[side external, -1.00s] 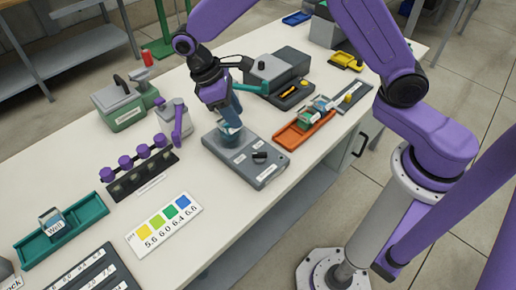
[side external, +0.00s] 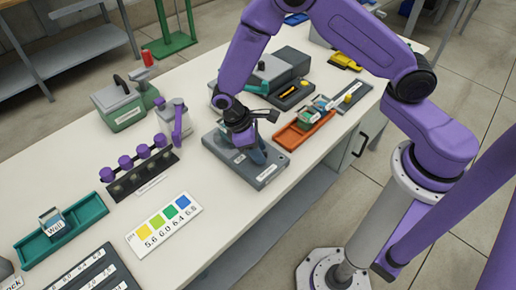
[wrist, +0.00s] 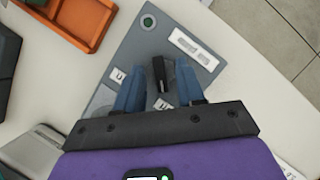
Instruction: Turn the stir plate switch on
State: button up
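The stir plate (side external: 268,174) is a flat grey slab on the white bench, and it fills the middle of the wrist view (wrist: 185,22). Its black switch (wrist: 158,72) shows in the wrist view as a short raised bar. My gripper (wrist: 158,82) is over the plate with its two blue fingers apart, one on each side of the switch. In the side view my gripper (side external: 258,157) hides the switch. Small white labels on the plate are partly covered by the fingers.
A round green-centred spot (wrist: 147,21) is on a plate corner. An orange tray (side external: 302,133) lies to the right, and a dark grey device (side external: 285,68) stands behind. A rack with purple knobs (side external: 140,172) and a colour chart (side external: 164,222) are to the left.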

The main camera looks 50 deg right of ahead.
grip_shut()
jog(key=shift+m, duration=0.3)
jog(key=m+g+y, duration=0.1)
jog(key=m, duration=0.2)
jog(key=shift+d+m, duration=0.1)
jog(key=shift+m, duration=0.3)
jog(key=m+y, duration=0.2)
jog(key=m, duration=0.2)
jog(key=shift+w+d+m, duration=0.1)
jog(key=shift+m, duration=0.2)
jog(key=m+y, duration=0.2)
jog(key=m, duration=0.2)
jog(key=shift+d, duration=0.1)
jog(key=m+t+y, duration=0.1)
jog(key=m, duration=0.3)
jog(key=shift+m, duration=0.3)
jog(key=shift+m+y, duration=0.3)
